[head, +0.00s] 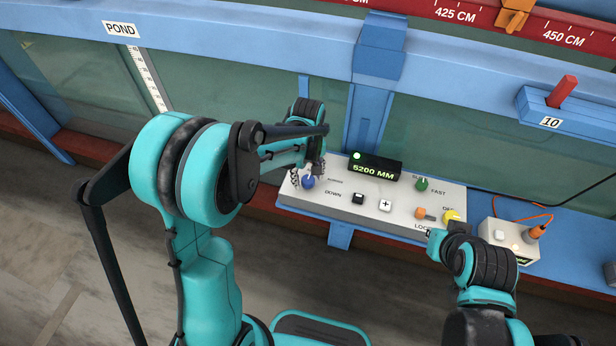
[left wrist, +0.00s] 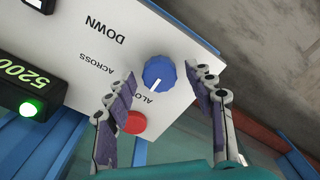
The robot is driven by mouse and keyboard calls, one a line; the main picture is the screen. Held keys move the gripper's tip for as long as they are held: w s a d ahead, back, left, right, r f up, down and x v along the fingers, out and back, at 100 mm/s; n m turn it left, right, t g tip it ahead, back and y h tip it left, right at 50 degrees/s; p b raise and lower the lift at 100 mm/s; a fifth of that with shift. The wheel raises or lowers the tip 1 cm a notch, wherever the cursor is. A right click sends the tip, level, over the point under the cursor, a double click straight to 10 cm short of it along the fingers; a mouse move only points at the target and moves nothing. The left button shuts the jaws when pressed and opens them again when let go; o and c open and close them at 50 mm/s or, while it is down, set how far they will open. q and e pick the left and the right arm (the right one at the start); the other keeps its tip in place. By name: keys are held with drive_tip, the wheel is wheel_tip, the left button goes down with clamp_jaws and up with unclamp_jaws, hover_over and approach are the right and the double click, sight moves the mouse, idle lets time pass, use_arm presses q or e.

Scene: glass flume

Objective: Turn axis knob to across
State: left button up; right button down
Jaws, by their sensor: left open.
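The blue axis knob (left wrist: 160,73) sits on the white control panel (head: 340,203), at its left end in the head view (head: 308,182). In the left wrist view its white pointer line points toward the partly hidden ALONG label, and the ACROSS label (left wrist: 92,69) is to the left. My left gripper (left wrist: 164,75) is open, with a fingertip on either side of the knob in that view. I see gaps beside the knob and cannot tell how far down the fingertips reach. My right gripper (head: 437,240) is near the panel's front right edge; its jaws are too small to read.
A red button (left wrist: 135,122) lies close to the left gripper's finger. The panel also carries a black display (head: 375,167), black and white buttons, a green knob (head: 422,184), an orange switch (head: 422,213) and a yellow knob (head: 452,216). A small white box (head: 508,241) stands right.

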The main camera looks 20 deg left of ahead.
use_arm(q)
drive_tip(key=c, duration=1.2)
drive_tip(key=shift+o, duration=0.2)
drive_tip(key=m, duration=0.4)
drive_tip(key=shift+m+b, duration=0.35)
drive_tip(key=shift+m, duration=2.05)
drive_tip(key=o, duration=1.2)
drive_tip(key=shift+c, duration=0.2)
